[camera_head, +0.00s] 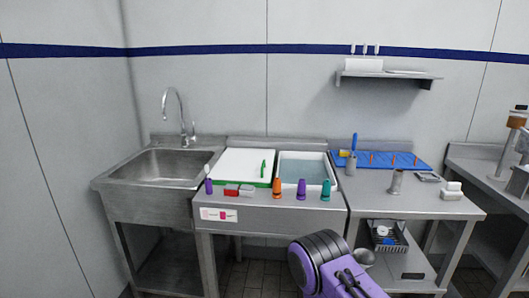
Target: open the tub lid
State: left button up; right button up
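A white-rimmed tub (333,181) sits in the middle counter. Its inside shows a flat blue-grey surface; I cannot tell whether this is water or a see-through lid. To its left lies a flat white panel (238,164) with a green front edge, and a small green object (263,169) is on its right part. I cannot tell whether this panel is a lid or a board. A purple and black link of one of my arms shows at the bottom centre, below the counter front. Neither of my grippers is in view.
Several coloured cone-topped objects, among them an orange one (277,188) and a teal one (325,190), line the counter's front edge. A sink (165,167) with a tap (183,115) is at left. A blue mat (400,160) lies at right. A shelf (388,76) hangs above.

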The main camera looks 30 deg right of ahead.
aim_at(236, 164)
jog(key=z, duration=0.6)
jog(key=i, duration=0.7)
jog(key=z, duration=0.75)
